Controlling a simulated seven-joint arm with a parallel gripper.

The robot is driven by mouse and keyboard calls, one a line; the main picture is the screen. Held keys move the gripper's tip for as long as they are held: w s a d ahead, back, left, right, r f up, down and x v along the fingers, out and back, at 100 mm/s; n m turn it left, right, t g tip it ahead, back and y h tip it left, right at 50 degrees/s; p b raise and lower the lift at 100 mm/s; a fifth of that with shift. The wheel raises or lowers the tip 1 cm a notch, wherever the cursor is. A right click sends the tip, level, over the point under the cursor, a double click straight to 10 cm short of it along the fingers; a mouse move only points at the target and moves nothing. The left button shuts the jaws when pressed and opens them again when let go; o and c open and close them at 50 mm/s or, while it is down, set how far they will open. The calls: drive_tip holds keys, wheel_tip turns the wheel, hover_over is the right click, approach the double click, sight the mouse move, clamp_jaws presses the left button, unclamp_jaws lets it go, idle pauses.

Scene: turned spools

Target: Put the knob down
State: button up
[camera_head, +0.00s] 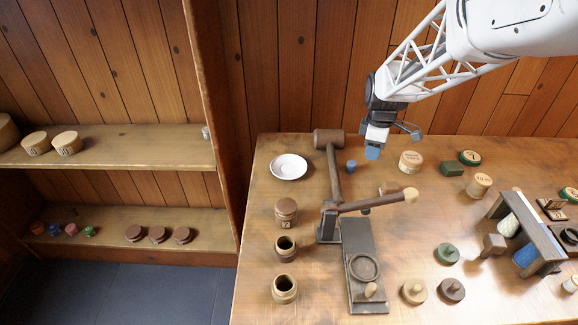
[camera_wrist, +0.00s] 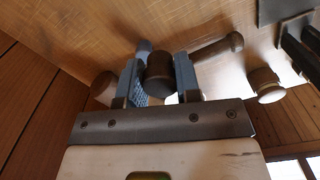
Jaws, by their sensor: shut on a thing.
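My gripper (camera_head: 373,151) hangs above the back of the wooden table, to the right of the mallet. In the wrist view its blue fingers (camera_wrist: 160,82) are shut on a dark brown rounded knob (camera_wrist: 160,70), which sits between them. In the head view the held knob cannot be made out behind the fingers. A small blue piece (camera_head: 351,166) stands on the table just left of and below the gripper. Whether the knob touches anything beneath it cannot be told.
A mallet (camera_head: 328,138) and white saucer (camera_head: 289,167) lie at the back left. A lever press (camera_head: 362,245) stands in front, with jars (camera_head: 285,289) to its left. Knobbed lids (camera_head: 447,254) and a rack (camera_head: 525,235) are to the right. A stamped round block (camera_head: 411,160) is near the gripper.

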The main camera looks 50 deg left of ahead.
drive_tip(key=s+a+n, duration=0.2)
drive_tip(key=s+a, duration=0.5)
drive_tip(key=a, duration=0.3)
drive_tip(key=s+a+r+n, duration=0.1)
drive_tip(key=s+a, duration=0.7)
drive_tip(key=a, duration=0.2)
drive_tip(key=shift+s+a+n, duration=0.25)
drive_tip(key=shift+a+n, duration=0.15)
drive_tip(key=shift+f, duration=0.15)
hover_over(283, 172)
drive_tip(key=shift+f, duration=3)
drive_tip(key=shift+f, duration=1.85)
drive_tip(key=shift+s+f, duration=0.1)
drive_tip(key=shift+f, duration=0.35)
drive_tip(key=o, duration=0.9)
